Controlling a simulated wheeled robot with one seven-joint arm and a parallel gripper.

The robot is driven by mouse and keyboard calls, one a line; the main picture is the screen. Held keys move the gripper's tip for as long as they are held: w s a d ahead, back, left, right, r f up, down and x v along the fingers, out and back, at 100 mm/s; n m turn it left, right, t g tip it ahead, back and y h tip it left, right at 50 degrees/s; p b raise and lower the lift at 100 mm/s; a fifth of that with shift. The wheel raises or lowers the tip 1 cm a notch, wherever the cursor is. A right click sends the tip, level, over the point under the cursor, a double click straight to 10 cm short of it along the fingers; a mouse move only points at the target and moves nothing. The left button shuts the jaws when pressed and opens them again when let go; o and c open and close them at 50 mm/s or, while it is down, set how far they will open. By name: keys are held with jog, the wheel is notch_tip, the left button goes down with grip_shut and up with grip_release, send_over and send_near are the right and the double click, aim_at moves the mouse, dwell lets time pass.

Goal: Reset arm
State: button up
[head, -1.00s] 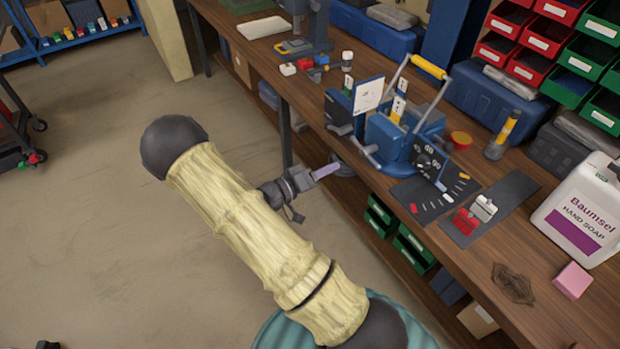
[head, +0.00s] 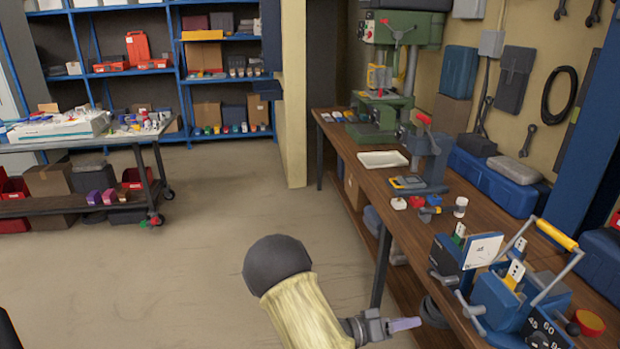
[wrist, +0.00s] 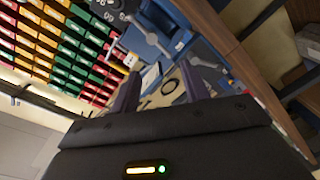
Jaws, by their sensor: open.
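My arm (head: 300,310) is bent at the lower middle of the head view, in front of the workbench. My gripper (head: 405,325) is at the bench's near side, left of the blue clamp device, and only one pale purple finger shows clearly there. In the wrist view my gripper (wrist: 158,92) has its two dark purple fingers apart, with nothing held between them. The wrist view is tilted and looks toward blue bench equipment and rows of coloured bins.
The wooden workbench (head: 345,140) runs along the right and holds a green drill press (head: 388,110), a white tray (head: 383,160) and the blue clamp device (head: 497,300). A cart (head: 90,140) and blue shelves (head: 225,85) stand at the back left. The floor (head: 190,240) is open.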

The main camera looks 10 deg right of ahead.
jog(key=w+a+r+n+t+y+p, duration=0.4)
jog(key=a+r+y, duration=0.3)
jog(key=a+y, duration=0.5)
jog(key=s+r+n+g+y+p, duration=0.1)
jog(key=s+r, duration=0.3)
jog(key=s, duration=0.4)
jog(key=s+r+n+g+y+p, duration=0.1)
jog(key=s+r+g+y+p, duration=0.1)
jog(key=s, duration=0.6)
notch_tip(320, 180, up, 3)
jog(key=shift+f+g+y+p, duration=0.1)
jog(key=shift+g+y+p, duration=0.35)
jog(key=shift+y, duration=0.65)
jog(key=shift+s+d, duration=0.1)
jog(key=shift+d, duration=0.05)
